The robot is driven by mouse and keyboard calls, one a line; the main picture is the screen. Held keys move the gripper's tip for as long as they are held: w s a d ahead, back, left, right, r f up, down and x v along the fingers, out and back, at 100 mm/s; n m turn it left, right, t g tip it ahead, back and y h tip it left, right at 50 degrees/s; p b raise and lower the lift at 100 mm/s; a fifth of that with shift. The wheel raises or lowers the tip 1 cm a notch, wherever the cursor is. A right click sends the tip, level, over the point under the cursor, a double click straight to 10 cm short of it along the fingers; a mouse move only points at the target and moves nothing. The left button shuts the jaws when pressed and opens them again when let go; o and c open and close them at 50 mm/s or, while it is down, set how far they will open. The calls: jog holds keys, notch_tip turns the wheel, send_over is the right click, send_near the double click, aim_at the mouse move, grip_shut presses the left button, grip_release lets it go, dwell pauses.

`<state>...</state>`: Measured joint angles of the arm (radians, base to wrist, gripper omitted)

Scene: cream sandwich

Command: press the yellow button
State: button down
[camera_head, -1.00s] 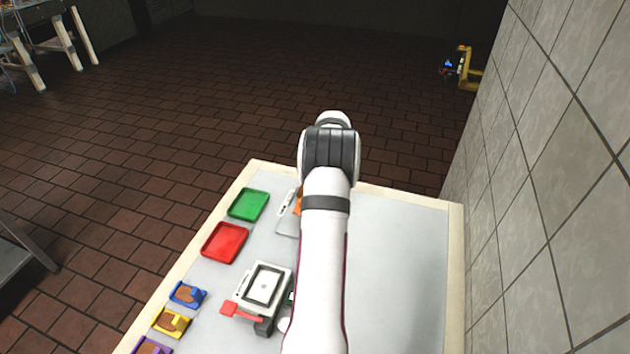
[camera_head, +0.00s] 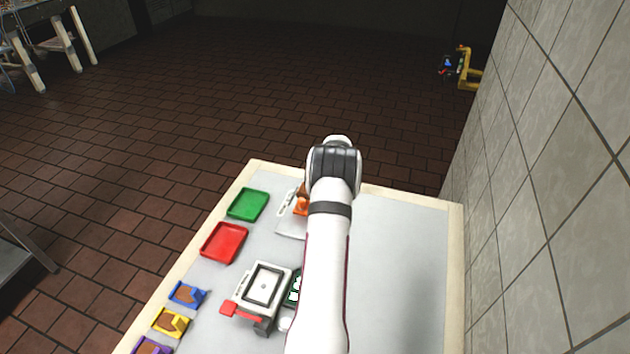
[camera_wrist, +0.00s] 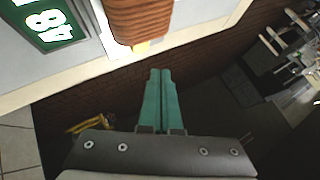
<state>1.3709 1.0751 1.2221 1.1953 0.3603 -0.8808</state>
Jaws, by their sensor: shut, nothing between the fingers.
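My gripper (camera_wrist: 160,72) shows in the wrist view as two teal fingers, pressed together with nothing between them. A small yellow piece (camera_wrist: 142,47), which may be the yellow button, shows just beyond the fingertips, a little up and left of them. It peeks out under a ribbed orange-brown part (camera_wrist: 138,18). A gap seems to lie between the fingertips and the yellow piece, but I cannot tell the depth. In the head view my own arm hides the fingers, and no yellow button can be made out there.
A green display with white digits (camera_wrist: 50,22) is near the wrist view's top left. In the head view, a green tray (camera_head: 248,204), a red tray (camera_head: 224,242), a white machine with a red lever (camera_head: 262,286) and several coloured holders (camera_head: 187,294) line the table's left. The table's right side is clear.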

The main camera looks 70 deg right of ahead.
jog(key=shift+f, duration=1.1)
jog(key=shift+f, duration=0.1)
dwell(1.1)
jog(key=shift+f, duration=0.3)
jog(key=shift+f, duration=0.45)
dwell(0.5)
dwell(0.4)
jog(key=shift+r, duration=0.85)
notch_tip(320, 180, up, 5)
